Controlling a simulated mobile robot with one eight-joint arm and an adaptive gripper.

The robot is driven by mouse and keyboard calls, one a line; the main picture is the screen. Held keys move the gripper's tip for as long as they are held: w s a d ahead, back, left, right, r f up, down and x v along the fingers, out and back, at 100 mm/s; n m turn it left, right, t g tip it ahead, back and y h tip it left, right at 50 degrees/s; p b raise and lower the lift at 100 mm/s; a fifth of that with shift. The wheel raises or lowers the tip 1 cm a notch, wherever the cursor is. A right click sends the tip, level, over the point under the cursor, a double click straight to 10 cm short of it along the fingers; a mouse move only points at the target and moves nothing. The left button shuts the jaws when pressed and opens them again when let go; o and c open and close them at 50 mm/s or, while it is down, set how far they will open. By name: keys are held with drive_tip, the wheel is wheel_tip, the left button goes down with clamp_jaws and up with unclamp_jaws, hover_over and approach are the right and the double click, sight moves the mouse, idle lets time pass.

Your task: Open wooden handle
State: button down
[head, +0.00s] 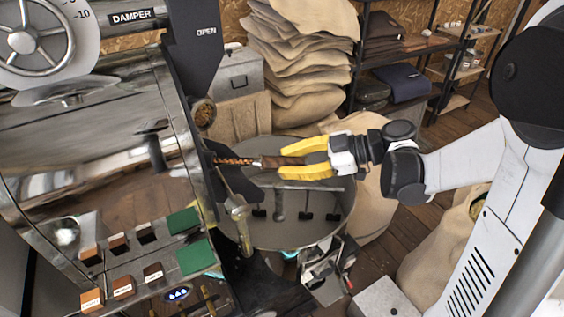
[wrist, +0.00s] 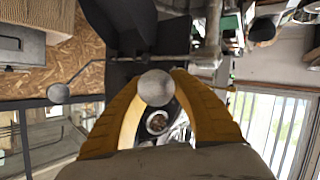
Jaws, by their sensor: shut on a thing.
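My gripper (head: 283,165), with yellow fingers, reaches in from the right in the head view. It is shut on the brown wooden handle (head: 271,161), which lies between the fingertips and points left toward the roaster's front. A thin twisted rod (head: 233,161) runs from the handle to the dark front plate. In the wrist view the yellow fingers (wrist: 166,88) close in around a pale grey ball (wrist: 156,87). The wooden handle cannot be made out there. The fingers hide part of the handle.
The round cooling tray (head: 310,232) lies below my gripper. The roaster's metal body (head: 90,150) fills the left, with a control panel of wooden and green blocks in front. Sacks (head: 300,60) are stacked behind. A shelf (head: 410,50) stands at the back right.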

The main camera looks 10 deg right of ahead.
drive_tip(key=shift+f, duration=0.1)
drive_tip(key=c, duration=1.1)
unclamp_jaws()
drive_tip(key=v, duration=1.2)
